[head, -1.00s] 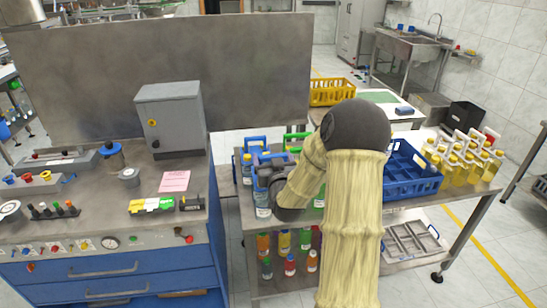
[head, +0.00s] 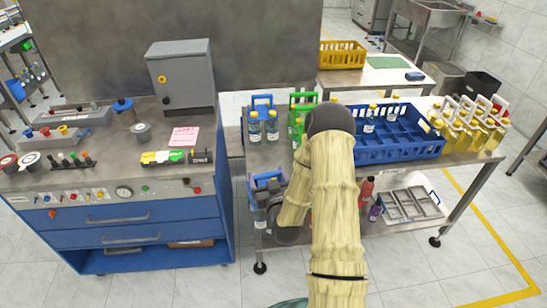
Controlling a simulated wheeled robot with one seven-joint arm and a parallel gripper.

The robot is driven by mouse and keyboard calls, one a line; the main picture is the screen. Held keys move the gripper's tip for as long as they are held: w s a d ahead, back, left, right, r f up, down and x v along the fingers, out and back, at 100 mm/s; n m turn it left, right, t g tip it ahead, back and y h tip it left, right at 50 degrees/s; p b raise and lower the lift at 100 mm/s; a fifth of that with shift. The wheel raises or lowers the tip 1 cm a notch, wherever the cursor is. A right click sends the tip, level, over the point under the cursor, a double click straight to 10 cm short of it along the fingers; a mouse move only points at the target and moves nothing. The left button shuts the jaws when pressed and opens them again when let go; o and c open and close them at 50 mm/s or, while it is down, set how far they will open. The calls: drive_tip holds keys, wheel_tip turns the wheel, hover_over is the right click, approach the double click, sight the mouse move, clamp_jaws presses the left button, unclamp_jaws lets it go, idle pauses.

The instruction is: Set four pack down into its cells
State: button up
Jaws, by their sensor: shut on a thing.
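My gripper (head: 268,202) is shut on a four pack with a blue carrier (head: 267,180). It hangs at the front left of the steel table, and a clear bottle (head: 260,218) shows below the carrier. My arm and wrist hide much of the gripper and pack. The blue crate (head: 405,153) with its cells stands on the table to the right. Blue-labelled bottles (head: 369,121) with yellow caps stand in its left part; several cells to their right look empty. The held pack is apart from the crate.
A blue-carrier pack (head: 263,122) and a green-carrier pack (head: 299,112) stand at the table's back left. Yellow bottle packs (head: 465,130) stand right of the crate. A blue cabinet (head: 130,230) is close on the left. A grey tray (head: 410,205) lies on the lower shelf.

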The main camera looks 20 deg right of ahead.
drive_tip(key=s+a+f+y, duration=0.1)
drive_tip(key=s+a+f, duration=0.1)
drive_tip(key=f, duration=0.3)
drive_tip(key=s+a+f+n, duration=0.1)
drive_tip(key=s+a+f, duration=0.2)
drive_tip(key=f, duration=0.3)
drive_tip(key=s+a+f+y, duration=0.1)
drive_tip(key=s+a+f, duration=0.1)
drive_tip(key=a+f, duration=0.2)
wheel_tip(320, 180, down, 2)
drive_tip(key=shift+s+a+f+y, duration=0.2)
drive_tip(key=shift+s+a+y, duration=0.1)
drive_tip(key=shift+s, duration=0.1)
drive_tip(key=shift+a, duration=0.15)
